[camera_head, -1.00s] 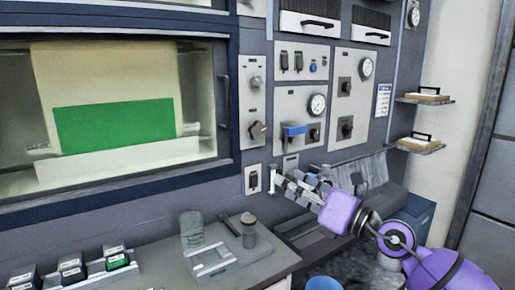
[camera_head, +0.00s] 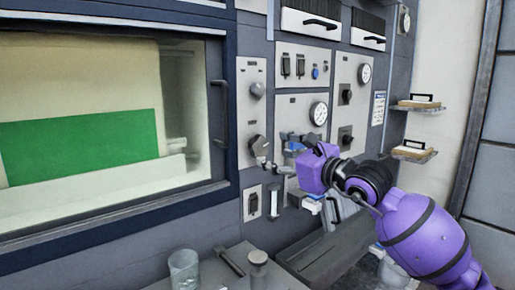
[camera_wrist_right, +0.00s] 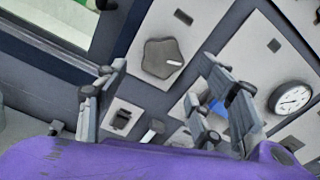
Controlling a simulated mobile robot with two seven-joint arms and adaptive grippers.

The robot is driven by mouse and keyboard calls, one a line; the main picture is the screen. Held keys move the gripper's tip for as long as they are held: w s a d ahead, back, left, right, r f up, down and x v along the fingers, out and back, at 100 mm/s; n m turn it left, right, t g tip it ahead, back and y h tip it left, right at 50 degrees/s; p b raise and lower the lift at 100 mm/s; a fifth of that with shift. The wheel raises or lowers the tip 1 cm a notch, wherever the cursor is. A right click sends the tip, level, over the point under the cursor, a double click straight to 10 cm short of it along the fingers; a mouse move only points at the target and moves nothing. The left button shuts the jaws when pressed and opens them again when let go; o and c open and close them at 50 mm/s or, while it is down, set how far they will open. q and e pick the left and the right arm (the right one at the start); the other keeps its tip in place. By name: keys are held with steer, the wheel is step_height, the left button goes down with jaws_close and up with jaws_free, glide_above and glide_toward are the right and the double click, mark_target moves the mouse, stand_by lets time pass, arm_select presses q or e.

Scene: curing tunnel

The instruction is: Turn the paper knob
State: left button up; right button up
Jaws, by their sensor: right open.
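Knobs sit on the narrow pale panel beside the window; their labels are too small to read, so I cannot tell which is the paper knob. The lower dark lobed knob (camera_head: 258,146) has a pale pointer mark in the right wrist view (camera_wrist_right: 162,57). A smaller round knob (camera_head: 257,90) is above it. My right gripper (camera_head: 278,163) is open and empty, just right of and below the lower knob. In the wrist view its fingers (camera_wrist_right: 163,70) are spread to either side of that knob, with no contact visible. My left gripper is out of view.
A blue handle (camera_head: 294,146) is close behind the right gripper, beside a round gauge (camera_head: 318,113). A switch plate (camera_head: 252,203) is below the knob. The window handle (camera_head: 219,115) projects at left. A glass beaker (camera_head: 184,268) stands on the bench below.

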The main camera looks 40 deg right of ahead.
mark_target(261, 150)
steer(key=w, duration=0.2)
steer(key=shift+w+a+r, duration=0.1)
steer(key=shift+w+r, duration=0.15)
steer(key=shift+w, duration=0.1)
steer(key=shift+w+a+f+p, duration=0.15)
steer(key=shift+w+p, duration=0.15)
steer(key=shift+w, duration=0.9)
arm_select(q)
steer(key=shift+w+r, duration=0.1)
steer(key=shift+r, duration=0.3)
arm_select(e)
steer(key=shift+w, duration=0.4)
steer(key=shift+f, duration=0.1)
steer(key=shift+c, duration=0.5)
steer(key=c, duration=1)
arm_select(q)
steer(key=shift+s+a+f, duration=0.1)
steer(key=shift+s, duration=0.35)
arm_select(e)
steer(key=shift+f, duration=0.1)
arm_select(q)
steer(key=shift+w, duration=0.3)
